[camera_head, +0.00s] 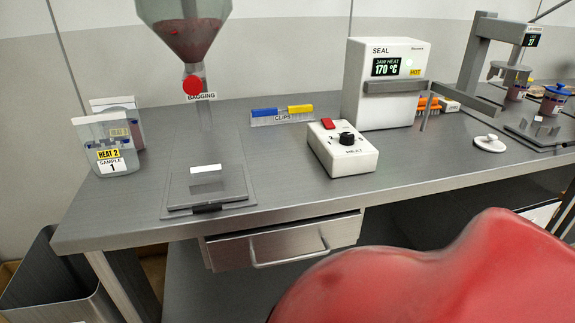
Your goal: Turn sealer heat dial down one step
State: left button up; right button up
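The heat dial is a black knob (347,139) on a white control box (345,163) labelled HEAT, near the middle of the bench. A 2 shows left of the knob; the other marks and the exact pointer direction are too small to read surely. A red switch (329,124) sits at the box's back left. The white sealer (355,75), marked SEAL, stands behind the box. Its display (386,67) reads JAW HEAT 170 °C, with a yellow HOT label beside it. Neither of my grippers is in view.
A sample bag (110,130) with a yellow HEAT 2 label stands at left. A bagging hopper (187,35) hangs above a scale-like plate (208,190). A clip holder (282,115) and a white lid (490,144) flank the box. A large red shape (430,280) fills the lower right.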

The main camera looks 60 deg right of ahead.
aim_at(347, 139)
jog(key=k+l+z, duration=0.1)
jog(key=z, duration=1.9)
jog(key=k+l, duration=0.05)
jog(key=l, duration=0.05)
